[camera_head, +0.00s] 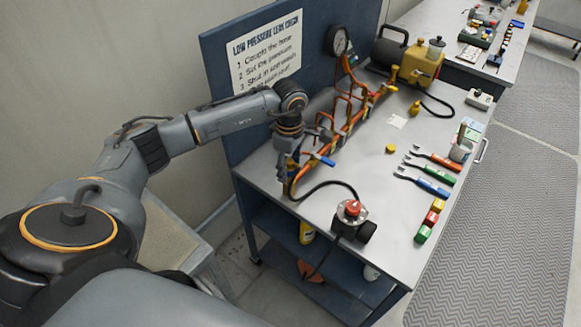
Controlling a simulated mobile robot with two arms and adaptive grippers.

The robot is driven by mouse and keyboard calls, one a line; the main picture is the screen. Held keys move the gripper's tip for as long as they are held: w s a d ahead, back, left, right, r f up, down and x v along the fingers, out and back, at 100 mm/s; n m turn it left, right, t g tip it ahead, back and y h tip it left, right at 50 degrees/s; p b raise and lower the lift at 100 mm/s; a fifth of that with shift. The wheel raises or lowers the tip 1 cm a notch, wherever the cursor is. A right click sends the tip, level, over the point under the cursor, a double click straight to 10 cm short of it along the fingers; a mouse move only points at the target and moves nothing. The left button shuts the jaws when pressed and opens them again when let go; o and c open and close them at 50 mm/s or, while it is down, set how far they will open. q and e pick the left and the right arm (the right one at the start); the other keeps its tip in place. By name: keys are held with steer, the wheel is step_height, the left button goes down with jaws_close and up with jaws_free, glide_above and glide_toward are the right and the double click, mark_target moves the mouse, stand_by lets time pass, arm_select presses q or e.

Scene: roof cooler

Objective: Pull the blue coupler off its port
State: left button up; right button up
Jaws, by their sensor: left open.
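My left arm reaches in from the left to the near end of the pipe rig (350,118) on the bench. My left gripper (290,172) is open and points down at that end, close to the pipework. A small blue part (325,160) sticks out to the right of the gripper; I cannot tell whether it is the coupler or a valve lever. The port itself is hidden or too small to make out behind the gripper. I cannot tell whether the fingers touch anything. My right gripper is not in view.
The grey bench top (390,190) is bare in its middle. A black hose runs to a red-topped device (352,212) at the front. Wrenches with coloured handles (430,185) lie at right. A yellow pump (418,65) stands behind. A blue back panel with a sign (265,52) rises behind my arm.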

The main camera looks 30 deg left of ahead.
mark_target(290, 161)
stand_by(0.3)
arm_select(q)
jaws_close()
steer(key=shift+r, duration=0.1)
steer(key=shift+r+p, duration=1.6)
steer(key=shift+r, duration=1.35)
